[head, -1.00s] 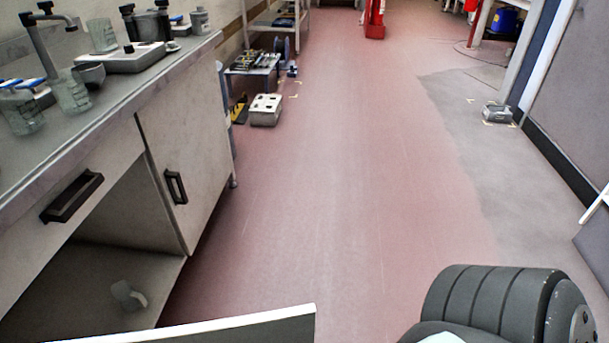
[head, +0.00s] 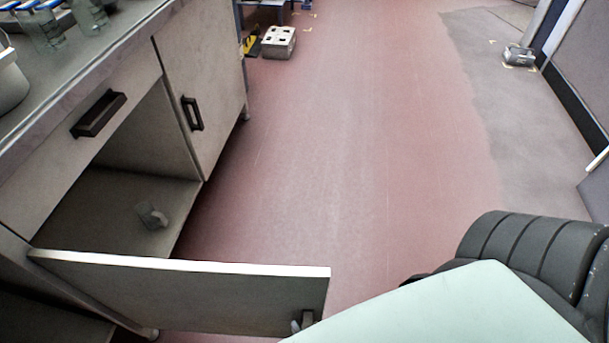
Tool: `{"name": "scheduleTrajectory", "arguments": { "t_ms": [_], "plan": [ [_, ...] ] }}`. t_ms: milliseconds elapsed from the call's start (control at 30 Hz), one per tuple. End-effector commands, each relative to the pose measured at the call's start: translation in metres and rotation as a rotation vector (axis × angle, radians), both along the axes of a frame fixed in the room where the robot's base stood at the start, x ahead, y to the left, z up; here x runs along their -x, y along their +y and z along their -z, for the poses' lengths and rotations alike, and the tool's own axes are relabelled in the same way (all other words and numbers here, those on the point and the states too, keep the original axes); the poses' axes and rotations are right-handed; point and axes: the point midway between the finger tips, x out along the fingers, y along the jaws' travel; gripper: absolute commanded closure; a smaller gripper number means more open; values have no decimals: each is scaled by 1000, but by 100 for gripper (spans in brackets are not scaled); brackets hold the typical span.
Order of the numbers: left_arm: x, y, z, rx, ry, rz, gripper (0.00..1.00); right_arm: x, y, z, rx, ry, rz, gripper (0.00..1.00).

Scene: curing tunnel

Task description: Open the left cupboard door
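The left cupboard door (head: 200,298) stands wide open in the head view, sticking out to the right from the cabinet front. Its pale top edge and one face show. The compartment (head: 105,215) behind it is exposed, with a small grey item (head: 152,215) on its floor. A small grey piece (head: 303,320) shows against the door near its free end; it may be a fingertip of my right gripper, but I cannot tell. My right arm covers the lower right, and whether that gripper is open or shut is unclear. My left gripper is not seen.
The right cupboard door (head: 200,90) is shut, with a black handle (head: 192,113). A drawer with a black handle (head: 98,113) is above the opening. The red floor (head: 350,140) is clear. A light block (head: 279,42) lies farther back.

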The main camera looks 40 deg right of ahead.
Motion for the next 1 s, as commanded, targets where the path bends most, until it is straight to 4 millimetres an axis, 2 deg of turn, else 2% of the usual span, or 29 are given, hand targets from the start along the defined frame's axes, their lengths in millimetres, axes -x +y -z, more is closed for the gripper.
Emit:
{"name": "scheduleTrajectory", "arguments": {
  "t_ms": [33, 267, 667, 767, 1000],
  "plan": [
    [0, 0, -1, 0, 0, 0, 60, 5, -10, 1, 7, 6, 13, 85],
    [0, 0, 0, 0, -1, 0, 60, 4, -8, 2, 6, 6, 13, 64],
    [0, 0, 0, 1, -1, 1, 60, 7, -5, 1, 3, 4, 9, 64],
    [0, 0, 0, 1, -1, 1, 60, 20, -5, 2, 3, 7, 8, 64],
    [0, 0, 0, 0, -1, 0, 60, 72, -7, 2, 5, 9, 9, 64]
  ]
}}
